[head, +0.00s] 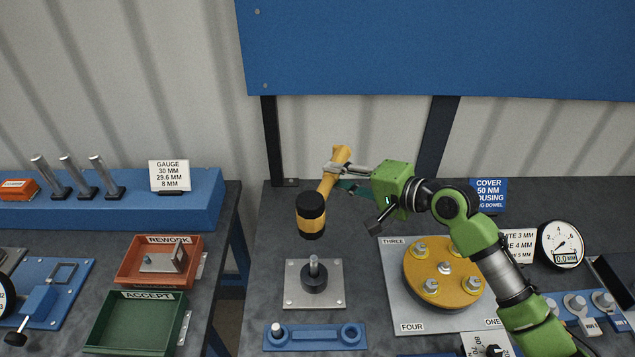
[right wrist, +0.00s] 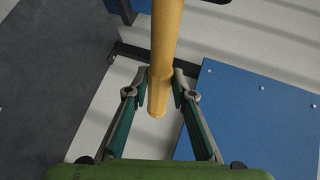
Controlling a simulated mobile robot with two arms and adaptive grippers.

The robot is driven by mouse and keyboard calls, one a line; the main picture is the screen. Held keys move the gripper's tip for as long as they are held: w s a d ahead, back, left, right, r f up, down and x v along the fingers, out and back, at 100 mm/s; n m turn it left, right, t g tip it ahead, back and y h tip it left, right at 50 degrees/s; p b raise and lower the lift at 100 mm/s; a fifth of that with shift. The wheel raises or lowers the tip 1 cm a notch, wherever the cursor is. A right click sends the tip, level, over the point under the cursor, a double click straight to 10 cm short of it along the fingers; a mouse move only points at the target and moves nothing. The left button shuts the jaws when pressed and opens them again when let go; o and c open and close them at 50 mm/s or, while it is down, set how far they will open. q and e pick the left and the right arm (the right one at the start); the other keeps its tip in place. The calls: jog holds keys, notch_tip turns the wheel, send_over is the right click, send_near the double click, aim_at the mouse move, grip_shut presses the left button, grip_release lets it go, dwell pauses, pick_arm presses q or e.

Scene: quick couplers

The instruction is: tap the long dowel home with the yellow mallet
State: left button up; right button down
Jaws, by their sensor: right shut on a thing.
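The yellow mallet (head: 312,222) has a black-banded head and a yellow handle. My right gripper (head: 337,172) is shut on the handle and holds the mallet in the air, head down and slightly tilted. The handle (right wrist: 166,50) also shows between the fingers of my right gripper (right wrist: 163,92) in the right wrist view. Below the head, apart from it, a grey dowel (head: 313,264) stands upright in a dark round boss on a square metal plate (head: 300,296). I cannot tell whether this is the long dowel. My left gripper is not in view.
A blue holder (head: 300,338) with a short pin lies in front of the plate. To the right is a yellow disc (head: 437,262) with bolts on a grey plate. A dial gauge (head: 560,245) stands further right. Red (head: 128,275) and green (head: 105,330) trays are on the left bench.

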jog(key=shift+w+d, duration=0.2)
jog(key=shift+d, duration=0.1)
notch_tip(320, 180, down, 6)
jog(key=b, duration=0.4)
dwell(0.9)
